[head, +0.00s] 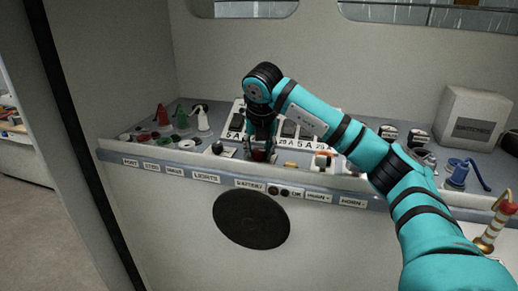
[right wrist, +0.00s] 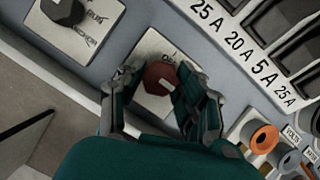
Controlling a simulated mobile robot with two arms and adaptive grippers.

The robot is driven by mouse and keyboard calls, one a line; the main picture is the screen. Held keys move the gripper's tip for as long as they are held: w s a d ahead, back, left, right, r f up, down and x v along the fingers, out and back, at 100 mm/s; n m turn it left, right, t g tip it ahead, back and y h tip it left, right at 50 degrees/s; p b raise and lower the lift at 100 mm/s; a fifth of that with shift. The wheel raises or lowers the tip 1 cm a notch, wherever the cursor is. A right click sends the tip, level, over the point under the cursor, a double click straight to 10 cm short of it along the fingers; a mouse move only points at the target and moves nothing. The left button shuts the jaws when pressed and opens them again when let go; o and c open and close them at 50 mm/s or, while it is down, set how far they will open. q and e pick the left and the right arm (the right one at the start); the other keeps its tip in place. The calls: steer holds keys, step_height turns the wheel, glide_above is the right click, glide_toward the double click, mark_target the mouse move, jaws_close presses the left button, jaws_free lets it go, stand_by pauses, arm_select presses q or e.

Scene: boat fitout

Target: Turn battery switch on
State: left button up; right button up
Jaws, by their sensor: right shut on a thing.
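The battery switch is a dark red knob on a small pale plate (right wrist: 148,50) on the console's sloped face. The knob (right wrist: 160,78) shows in the right wrist view between my fingers, and a bit of red (head: 258,155) shows under the gripper in the head view. A BATTERY label (head: 250,185) is on the ledge below it. My right gripper (right wrist: 168,86) points down with its fingers on either side of the knob, shut on it. Part of the plate's lettering shows beside the knob, but a finger hides the rest. My left gripper is not in view.
A black rotary knob (right wrist: 65,12) sits beside the switch plate. A breaker panel (head: 236,121) with amp numbers stands behind. A white SWITCHES box (head: 474,118) stands at the right. A round black disc (head: 251,219) is on the front below.

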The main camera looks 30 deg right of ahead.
steer(key=o, duration=1.1)
steer(key=v, duration=1.2)
steer(key=shift+w, duration=0.1)
